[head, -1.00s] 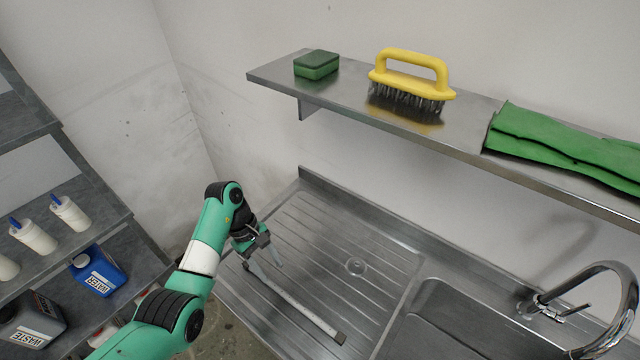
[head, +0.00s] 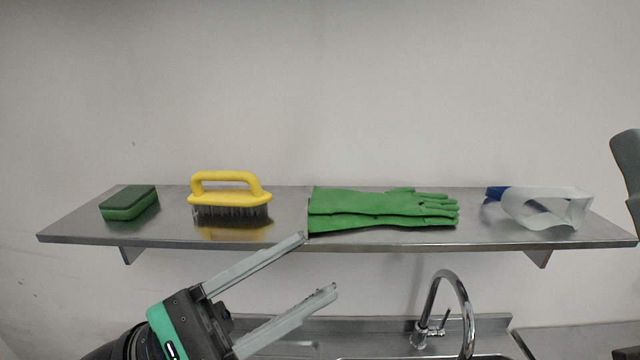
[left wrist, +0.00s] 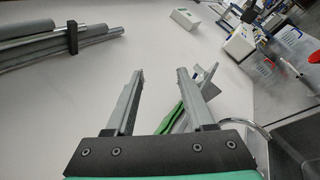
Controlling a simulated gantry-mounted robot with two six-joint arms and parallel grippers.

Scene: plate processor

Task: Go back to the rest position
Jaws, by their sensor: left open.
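My left gripper (head: 319,263) is open and empty. It is raised in front of the wall shelf's front edge, low in the head view, with its fingers pointing up and to the right. In the left wrist view its two fingers (left wrist: 160,72) stand well apart with nothing between them but plain wall.
A steel shelf (head: 285,228) holds a green sponge (head: 130,203), a yellow-handled brush (head: 230,198), green gloves (head: 380,208) and a clear object with a blue part (head: 545,208). Below stands a curved tap (head: 462,300). Pipes (left wrist: 40,45) show in the left wrist view.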

